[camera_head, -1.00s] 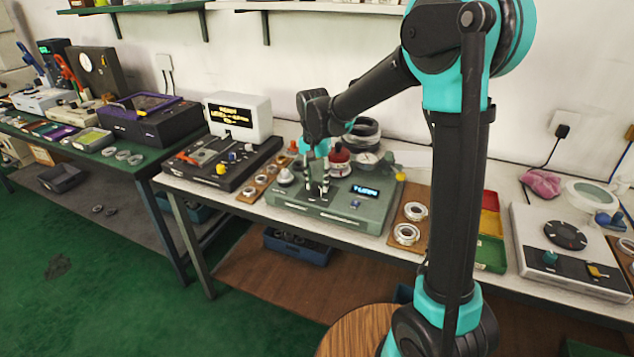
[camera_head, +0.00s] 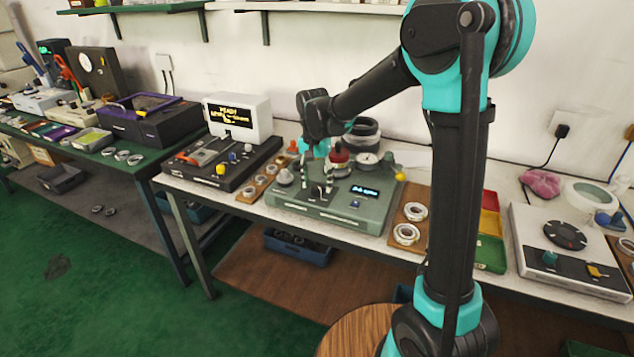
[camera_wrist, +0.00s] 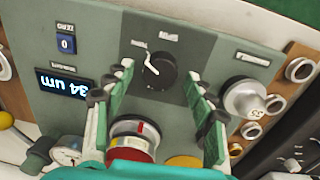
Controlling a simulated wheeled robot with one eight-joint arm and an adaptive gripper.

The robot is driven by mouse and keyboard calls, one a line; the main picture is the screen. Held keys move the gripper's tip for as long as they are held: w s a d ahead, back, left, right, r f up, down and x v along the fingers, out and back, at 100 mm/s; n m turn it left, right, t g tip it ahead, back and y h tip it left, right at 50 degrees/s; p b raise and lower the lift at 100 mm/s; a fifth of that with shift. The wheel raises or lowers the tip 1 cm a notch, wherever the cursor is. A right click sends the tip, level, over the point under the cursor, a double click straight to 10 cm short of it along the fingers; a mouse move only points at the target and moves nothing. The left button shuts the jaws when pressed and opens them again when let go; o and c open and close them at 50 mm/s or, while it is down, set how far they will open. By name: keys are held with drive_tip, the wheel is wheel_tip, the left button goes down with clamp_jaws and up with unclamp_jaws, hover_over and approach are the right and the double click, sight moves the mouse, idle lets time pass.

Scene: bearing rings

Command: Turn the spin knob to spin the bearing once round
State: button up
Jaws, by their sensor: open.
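The green-grey bearing tester (camera_head: 345,213) stands on the white bench. A black knob with a white pointer (camera_wrist: 158,70) sits on its dark front panel; I take it for the spin knob, though its label is too small to read. My gripper (camera_head: 316,187) is open above the panel, pointing down. In the wrist view my gripper (camera_wrist: 161,72) has one finger on each side of the black knob, with gaps between; whether the tips are at its height is hard to tell. A red-topped cylinder (camera_wrist: 133,130) stands behind; any bearing there is not clearly visible.
A silver knob (camera_wrist: 243,98) sits right of the black one in the wrist view. The tester carries a lit blue display (camera_head: 364,191), a dial gauge (camera_head: 368,161) and a yellow ball (camera_head: 400,176). Wooden trays with rings (camera_head: 407,234) flank it. A white monitor (camera_head: 238,117) stands to the left.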

sight(315, 185)
wheel_tip(315, 185, up, 12)
drive_tip(key=shift+a, duration=0.3)
idle(0.5)
